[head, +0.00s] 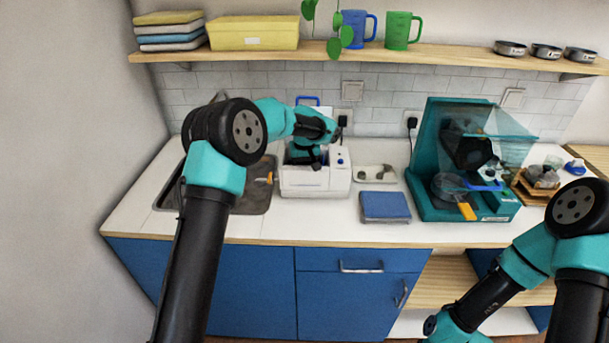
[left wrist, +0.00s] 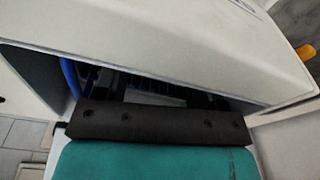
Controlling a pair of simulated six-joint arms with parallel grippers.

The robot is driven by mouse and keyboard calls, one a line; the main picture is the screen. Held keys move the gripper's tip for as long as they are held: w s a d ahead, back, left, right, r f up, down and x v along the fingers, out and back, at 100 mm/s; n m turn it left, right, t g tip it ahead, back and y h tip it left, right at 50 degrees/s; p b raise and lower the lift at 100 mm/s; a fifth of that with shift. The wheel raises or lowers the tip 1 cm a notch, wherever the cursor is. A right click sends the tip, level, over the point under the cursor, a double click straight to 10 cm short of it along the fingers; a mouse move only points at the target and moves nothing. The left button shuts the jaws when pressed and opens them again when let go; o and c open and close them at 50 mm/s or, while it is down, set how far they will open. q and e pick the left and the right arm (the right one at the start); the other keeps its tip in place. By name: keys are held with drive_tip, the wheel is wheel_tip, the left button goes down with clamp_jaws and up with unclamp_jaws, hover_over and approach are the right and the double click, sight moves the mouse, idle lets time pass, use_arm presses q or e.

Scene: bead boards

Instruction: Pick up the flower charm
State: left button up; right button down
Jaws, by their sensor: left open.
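I cannot make out a flower charm in either view. My left gripper (head: 306,158) reaches down into the open top of a white box-shaped machine (head: 318,183) on the counter. The left wrist view shows the machine's white wall (left wrist: 200,45) close up, with a blue wire part (left wrist: 71,76) inside. My left gripper's fingers (left wrist: 155,95) are mostly hidden in the dark opening, and I see nothing held. The gripper is open. My right arm is at the lower right; its gripper is not in view.
A small white tray (head: 388,173) with small pieces and a blue box (head: 384,206) lie right of the machine. A teal machine with a clear hood (head: 496,140) stands farther right. A sink (head: 255,199) is on the left. A shelf (head: 270,52) with mugs runs above.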

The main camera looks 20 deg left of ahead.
use_arm(q)
drive_tip(key=shift+w+f, duration=0.1)
drive_tip(key=shift+f, duration=1.1)
drive_tip(key=c, duration=1)
